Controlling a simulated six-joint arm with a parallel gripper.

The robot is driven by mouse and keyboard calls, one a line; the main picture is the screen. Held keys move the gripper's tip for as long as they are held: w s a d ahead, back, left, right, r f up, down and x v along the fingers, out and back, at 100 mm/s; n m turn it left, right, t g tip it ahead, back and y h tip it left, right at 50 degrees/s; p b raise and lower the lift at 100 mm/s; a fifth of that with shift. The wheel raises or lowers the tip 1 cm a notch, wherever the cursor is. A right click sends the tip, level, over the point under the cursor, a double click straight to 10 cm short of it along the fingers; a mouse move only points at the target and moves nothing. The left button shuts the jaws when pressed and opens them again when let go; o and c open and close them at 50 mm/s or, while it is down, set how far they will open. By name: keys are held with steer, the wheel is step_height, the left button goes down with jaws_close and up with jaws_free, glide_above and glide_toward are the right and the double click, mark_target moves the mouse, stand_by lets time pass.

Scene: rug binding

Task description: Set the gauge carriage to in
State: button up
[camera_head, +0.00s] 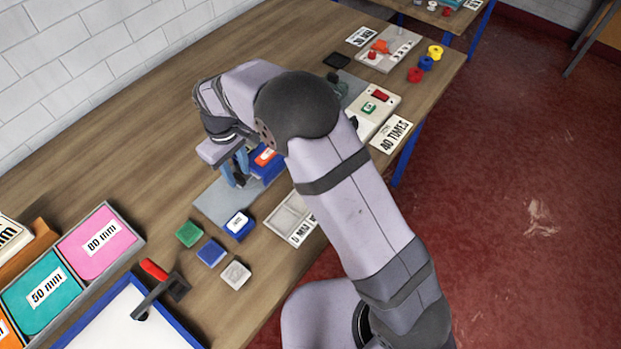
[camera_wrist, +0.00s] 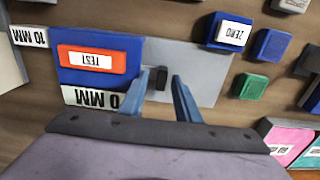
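A blue gauge block with an orange TEST button (camera_wrist: 92,59) sits on a grey plate (camera_wrist: 200,57) in the wrist view. A small black upright knob (camera_wrist: 162,78) stands on the plate beside the block and looks like the gauge carriage's handle. My gripper (camera_wrist: 160,76) is open, its two blue fingers on either side of the knob, with a gap showing at each side.
A blue ZERO block (camera_head: 238,225) sits near the plate's front. Green (camera_head: 189,233), blue (camera_head: 211,252) and white (camera_head: 235,275) blocks lie nearby. A bin with 50 mm and 80 mm compartments (camera_head: 143,240) stands left. Bare table lies behind the plate.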

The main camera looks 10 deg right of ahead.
steer(key=s+a, duration=0.6)
steer(key=shift+s+a, duration=0.3)
steer(key=shift+s, duration=0.05)
step_height(320, 180, up, 7)
steer(key=b, duration=0.3)
steer(key=d+r+m+p, duration=0.3)
steer(key=d+m+p, duration=0.1)
steer(key=d, duration=1.2)
steer(key=s+d+m+p, duration=0.3)
steer(key=s+d, duration=0.6)
steer(key=d, duration=0.6)
steer(key=shift+s+m, duration=0.2)
steer(key=shift+m, duration=0.3)
steer(key=shift+a+r, duration=0.1)
